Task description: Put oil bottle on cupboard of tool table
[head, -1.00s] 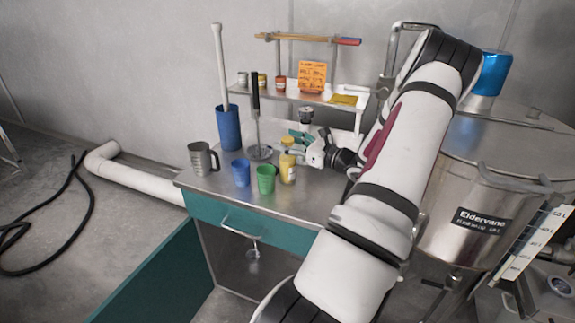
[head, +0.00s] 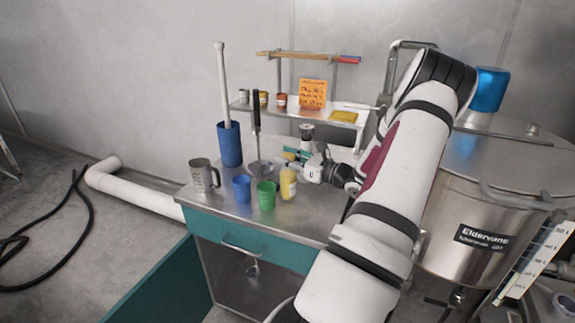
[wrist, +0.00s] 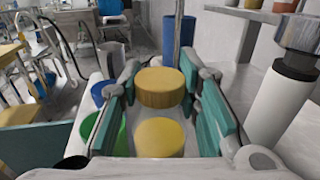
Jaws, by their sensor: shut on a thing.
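Two yellow-topped containers stand close together on the steel tool table (head: 285,219); I cannot tell for sure which is the oil bottle. The front one is a yellow bottle with a pale label (head: 288,184). The rear yellow one (head: 290,156) is mostly hidden by my gripper (head: 296,155). In the wrist view, the green finger pads of my gripper (wrist: 160,88) close on the sides of the far yellow top (wrist: 160,95). The nearer yellow top (wrist: 158,138) lies between the pads, with gaps beside it. A raised shelf (head: 300,105) runs along the table's back.
A blue cup (head: 241,188), a green cup (head: 266,196) and a grey mug (head: 203,176) stand left of the yellow bottle. A black-topped cylinder (head: 306,132) is behind my gripper. The shelf holds small jars, an orange sign (head: 312,93) and a yellow item (head: 344,116).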

